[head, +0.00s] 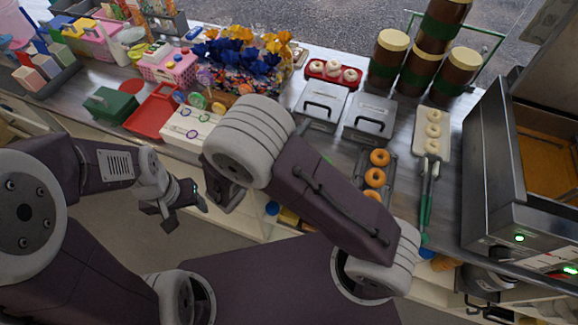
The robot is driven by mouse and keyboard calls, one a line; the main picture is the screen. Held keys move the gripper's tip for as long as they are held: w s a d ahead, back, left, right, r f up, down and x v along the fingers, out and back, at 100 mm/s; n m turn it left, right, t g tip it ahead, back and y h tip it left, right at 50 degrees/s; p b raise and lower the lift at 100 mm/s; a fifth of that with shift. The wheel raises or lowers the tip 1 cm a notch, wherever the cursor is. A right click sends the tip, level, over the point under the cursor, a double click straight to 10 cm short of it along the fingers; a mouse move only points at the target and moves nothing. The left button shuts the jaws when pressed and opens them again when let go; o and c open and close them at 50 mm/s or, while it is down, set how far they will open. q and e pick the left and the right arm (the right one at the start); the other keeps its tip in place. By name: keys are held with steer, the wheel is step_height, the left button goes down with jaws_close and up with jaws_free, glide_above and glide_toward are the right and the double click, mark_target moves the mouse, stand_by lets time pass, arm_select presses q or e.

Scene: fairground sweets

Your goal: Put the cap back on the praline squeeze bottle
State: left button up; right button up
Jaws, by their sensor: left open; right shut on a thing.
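My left gripper (178,212) is open and empty, left of centre, over the floor in front of the counter. My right forearm crosses the middle of the view, and my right gripper (222,192) hangs under its wrist, right of the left gripper. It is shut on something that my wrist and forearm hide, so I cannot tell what. I cannot make out the praline squeeze bottle or its cap for sure. A small round blue thing (272,208) shows low beside my forearm; I cannot tell what it is.
The counter holds a red tray (152,112), a green box (110,105), a white board with lollipops (194,129), two lidded grey bins (369,117), a doughnut rack (378,170) and green tongs (425,205). Big brown jars (388,58) stand behind; a fryer (505,160) stands right.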

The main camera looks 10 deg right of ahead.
steer(key=f, duration=0.6)
steer(key=shift+w+d, duration=0.15)
steer(key=shift+d, duration=0.05)
step_height(320, 180, down, 4)
steer(key=shift+f+b, duration=0.1)
steer(key=shift+b, duration=0.3)
